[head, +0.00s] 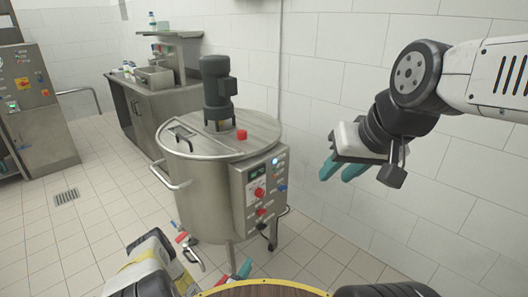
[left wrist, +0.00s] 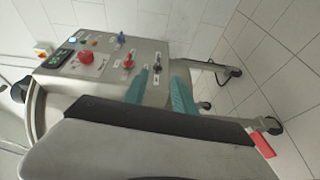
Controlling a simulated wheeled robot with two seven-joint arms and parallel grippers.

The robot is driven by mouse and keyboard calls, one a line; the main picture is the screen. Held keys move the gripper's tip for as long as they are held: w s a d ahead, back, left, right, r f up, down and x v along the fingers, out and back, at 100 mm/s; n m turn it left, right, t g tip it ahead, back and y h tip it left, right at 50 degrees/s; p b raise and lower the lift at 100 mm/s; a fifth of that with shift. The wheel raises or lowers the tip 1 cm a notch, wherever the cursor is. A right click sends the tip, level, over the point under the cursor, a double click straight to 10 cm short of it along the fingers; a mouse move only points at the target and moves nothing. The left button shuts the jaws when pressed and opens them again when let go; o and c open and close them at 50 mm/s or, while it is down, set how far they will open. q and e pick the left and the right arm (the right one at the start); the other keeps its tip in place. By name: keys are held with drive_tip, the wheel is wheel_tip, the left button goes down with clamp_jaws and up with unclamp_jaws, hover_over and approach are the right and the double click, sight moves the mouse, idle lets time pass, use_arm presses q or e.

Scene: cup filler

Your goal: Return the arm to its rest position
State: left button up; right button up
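My left arm comes in at the bottom left of the head view. Its gripper (head: 241,270) is low, in front of the steel tank, with teal fingertips partly showing. In the left wrist view the two teal fingers of this gripper (left wrist: 164,82) are apart with nothing between them, and the tank's control panel (left wrist: 100,62) lies beyond. My right arm reaches in from the right in the head view. Its gripper (head: 341,170) hangs in the air before the white wall, its two teal fingers apart and empty.
The steel tank (head: 205,190) with a motor (head: 217,88) on its lid stands in the middle. A steel counter with a sink (head: 150,100) is behind it and a cabinet (head: 35,110) at the left. A round brown surface (head: 262,290) shows at the bottom edge.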

use_arm(q)
drive_tip(key=w+a+r+m+g+y, duration=0.1)
drive_tip(key=w+a+r+m+g, duration=0.5)
drive_tip(key=w+r, duration=1)
drive_tip(key=a+r+m+y, duration=0.2)
drive_tip(key=a+r, duration=0.1)
drive_tip(key=r, duration=0.8)
drive_tip(key=a+r+m+y, duration=0.2)
drive_tip(key=a+r, duration=0.2)
drive_tip(key=r, duration=0.8)
drive_tip(key=s+d+r+m+g+y, duration=0.1)
drive_tip(key=s+r+g+y, duration=0.1)
drive_tip(key=s+r, duration=1.55)
drive_tip(key=s+d+r+m+g+h, duration=0.1)
drive_tip(key=s+d+r, duration=0.1)
drive_tip(key=s, duration=0.8)
drive_tip(key=s+d+r+m+h, duration=0.1)
drive_tip(key=s+d+r, duration=0.1)
drive_tip(key=s, duration=0.9)
drive_tip(key=shift+d+r+g, duration=0.3)
drive_tip(key=shift+r+g, duration=0.1)
drive_tip(key=shift+r, duration=0.4)
